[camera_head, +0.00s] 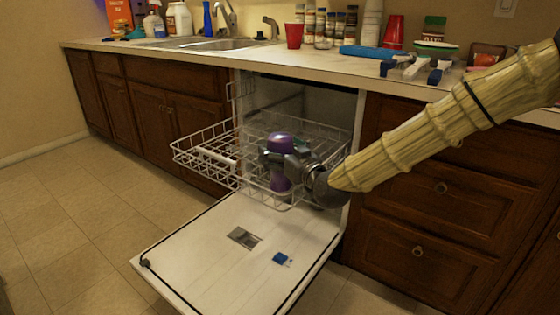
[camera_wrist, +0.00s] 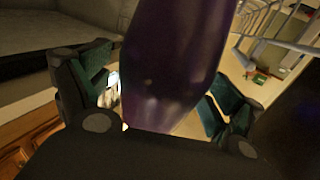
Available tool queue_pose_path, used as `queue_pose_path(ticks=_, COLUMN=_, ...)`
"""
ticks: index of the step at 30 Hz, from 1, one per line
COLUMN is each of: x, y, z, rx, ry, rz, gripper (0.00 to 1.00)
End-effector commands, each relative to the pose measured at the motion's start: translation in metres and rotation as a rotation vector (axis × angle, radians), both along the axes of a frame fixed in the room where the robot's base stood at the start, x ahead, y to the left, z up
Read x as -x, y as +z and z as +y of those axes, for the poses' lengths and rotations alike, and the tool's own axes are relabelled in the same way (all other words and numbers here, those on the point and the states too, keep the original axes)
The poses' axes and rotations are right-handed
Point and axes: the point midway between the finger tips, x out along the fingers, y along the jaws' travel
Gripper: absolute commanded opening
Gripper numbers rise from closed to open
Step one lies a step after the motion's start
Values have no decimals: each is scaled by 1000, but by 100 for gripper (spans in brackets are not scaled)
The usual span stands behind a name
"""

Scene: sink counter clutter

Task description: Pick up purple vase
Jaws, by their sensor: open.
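The purple vase (camera_head: 280,183) stands in the pulled-out white upper rack of the open dishwasher, and its top rises above the gripper. My gripper (camera_head: 276,161) reaches in from the right and is around the vase at its middle. In the wrist view the vase (camera_wrist: 172,65) fills the centre, dark purple and shiny. The gripper's two fingers (camera_wrist: 158,95) with green pads are on either side of it. Gaps show between the pads and the vase, so the gripper is open. Part of the vase is hidden behind the gripper in the head view.
The wire rack (camera_head: 215,158) surrounds the vase, with its rails close to my gripper. The dishwasher door (camera_head: 215,270) lies open below. The counter (camera_head: 340,62) above holds red cups, jars, bottles and a blue item. The tiled floor at left is clear.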

Motion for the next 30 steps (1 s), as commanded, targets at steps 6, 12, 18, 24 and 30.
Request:
queue_pose_path(ticks=6, x=0, y=0, z=0, rx=0, ry=0, rz=0, gripper=86)
queue_pose_path(ticks=12, x=0, y=0, z=0, rx=0, ry=0, rz=0, gripper=49)
queue_pose_path(ticks=18, x=0, y=1, z=0, rx=-1, ry=0, rz=-2, gripper=32)
queue_pose_path(ticks=24, x=0, y=7, z=0, rx=0, ry=0, rz=-2, gripper=32)
queue_pose_path(ticks=30, x=0, y=36, z=0, rx=-1, ry=-1, rz=-5, gripper=32)
